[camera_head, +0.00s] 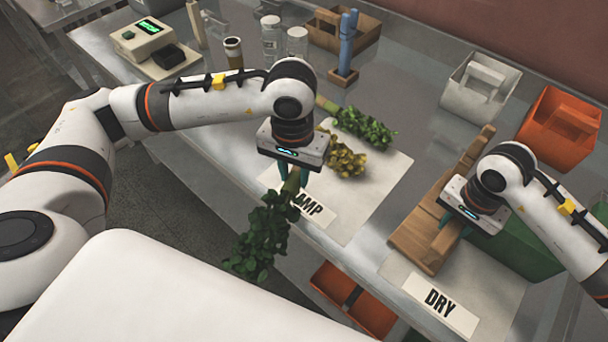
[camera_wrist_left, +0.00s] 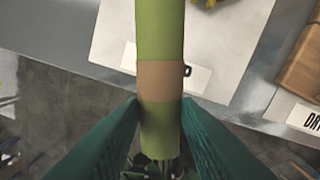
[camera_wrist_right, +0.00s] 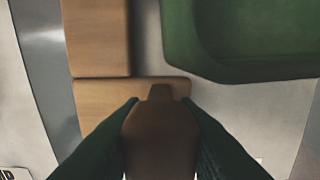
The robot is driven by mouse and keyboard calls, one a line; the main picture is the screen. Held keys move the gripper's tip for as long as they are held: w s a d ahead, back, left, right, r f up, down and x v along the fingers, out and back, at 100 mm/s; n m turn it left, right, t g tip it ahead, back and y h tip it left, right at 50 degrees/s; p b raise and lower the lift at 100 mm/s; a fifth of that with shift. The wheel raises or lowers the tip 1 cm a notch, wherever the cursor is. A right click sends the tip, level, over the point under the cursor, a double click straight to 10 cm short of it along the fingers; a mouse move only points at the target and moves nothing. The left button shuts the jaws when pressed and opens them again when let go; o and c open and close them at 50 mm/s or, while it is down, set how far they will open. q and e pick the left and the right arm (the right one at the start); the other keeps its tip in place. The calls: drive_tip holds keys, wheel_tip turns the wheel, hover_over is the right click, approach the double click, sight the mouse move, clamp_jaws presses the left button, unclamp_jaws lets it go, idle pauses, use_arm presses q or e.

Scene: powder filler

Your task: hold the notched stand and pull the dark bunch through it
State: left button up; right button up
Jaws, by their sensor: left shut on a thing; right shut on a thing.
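The dark bunch (camera_head: 258,235) has dark green leaves hanging down below my left gripper (camera_head: 291,180). In the left wrist view its green stem (camera_wrist_left: 160,35) with a tan band stands between the fingers, which are shut on it. The bunch hangs at the front table edge, left of the notched stand and apart from it. The wooden notched stand (camera_head: 415,232) is on the table at the right. My right gripper (camera_head: 453,226) is shut on a brown upright part of the stand, which also shows in the right wrist view (camera_wrist_right: 158,135). The notch itself is hard to make out.
A green bin (camera_head: 520,252) is right beside the stand. A DRY card (camera_head: 440,302) lies in front. A yellowish bunch (camera_head: 345,160) and a green bunch (camera_head: 365,128) lie on the pale mat (camera_head: 360,205). White (camera_head: 478,88) and orange (camera_head: 560,125) caddies stand behind.

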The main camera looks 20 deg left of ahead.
use_arm(q)
drive_tip(key=w+d+r+n, duration=0.8)
drive_tip(key=w+d+r, duration=1)
drive_tip(key=d+r, duration=0.2)
drive_tip(key=w+d+f+n, duration=0.3)
drive_tip(key=d+f+n, duration=0.2)
drive_tip(key=f, duration=0.2)
drive_tip(key=shift+w+d+f+n, duration=0.25)
drive_tip(key=shift+w+d+n, duration=0.05)
drive_tip(key=shift+d, duration=0.05)
drive_tip(key=shift+f, duration=0.2)
drive_tip(key=shift+f, duration=3.3)
drive_tip(key=w+a, duration=0.5)
drive_tip(key=a, duration=0.9)
drive_tip(key=shift+w+a, duration=0.15)
drive_tip(key=shift+a, duration=0.05)
